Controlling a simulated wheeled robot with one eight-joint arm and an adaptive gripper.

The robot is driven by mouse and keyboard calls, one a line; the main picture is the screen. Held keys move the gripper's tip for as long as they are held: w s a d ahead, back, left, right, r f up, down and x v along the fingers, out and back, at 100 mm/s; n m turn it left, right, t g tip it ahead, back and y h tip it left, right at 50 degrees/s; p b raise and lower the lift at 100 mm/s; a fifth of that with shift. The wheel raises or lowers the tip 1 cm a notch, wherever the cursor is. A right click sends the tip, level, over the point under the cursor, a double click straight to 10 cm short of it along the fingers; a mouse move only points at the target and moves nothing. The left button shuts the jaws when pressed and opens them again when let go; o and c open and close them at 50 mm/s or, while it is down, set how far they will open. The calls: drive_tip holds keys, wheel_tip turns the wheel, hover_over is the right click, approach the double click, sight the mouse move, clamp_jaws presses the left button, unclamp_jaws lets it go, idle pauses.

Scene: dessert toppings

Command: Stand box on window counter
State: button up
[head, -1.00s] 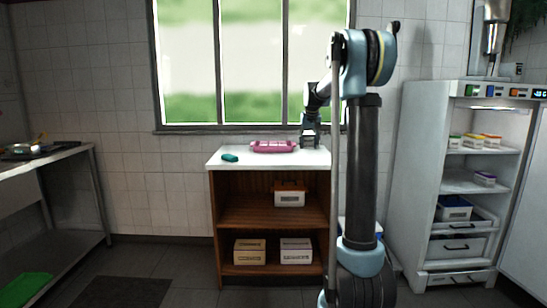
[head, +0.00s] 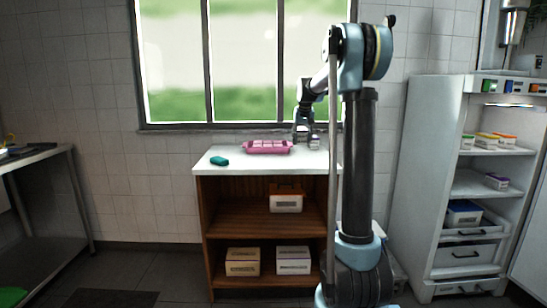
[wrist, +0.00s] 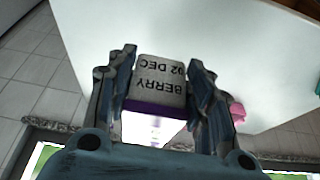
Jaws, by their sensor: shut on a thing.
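A small box (wrist: 160,78) with a pale label reading "BERRY" and "02 DEC" and a purple edge sits between the fingers of my gripper (wrist: 160,82). The gripper is shut on it, and the lettering looks upside down in the wrist view. In the head view my gripper (head: 305,138) is at the right end of the white window counter (head: 225,173), with the small box (head: 314,142) showing beside it. I cannot tell whether the box touches the counter top.
A pink tray (head: 268,147) lies left of my gripper, and a teal item (head: 219,161) lies farther left. Boxes stand on the wooden shelves below. An open white fridge (head: 420,170) holding more small boxes stands at right.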

sight(302, 144)
drive_tip(key=f, duration=0.4)
drive_tip(key=shift+w+d+f, duration=0.15)
drive_tip(key=shift+w+f, duration=0.1)
drive_tip(key=shift+f, duration=0.1)
drive_tip(key=shift+d+f, duration=0.1)
drive_tip(key=shift+f, duration=2.5)
drive_tip(key=o, duration=1.3)
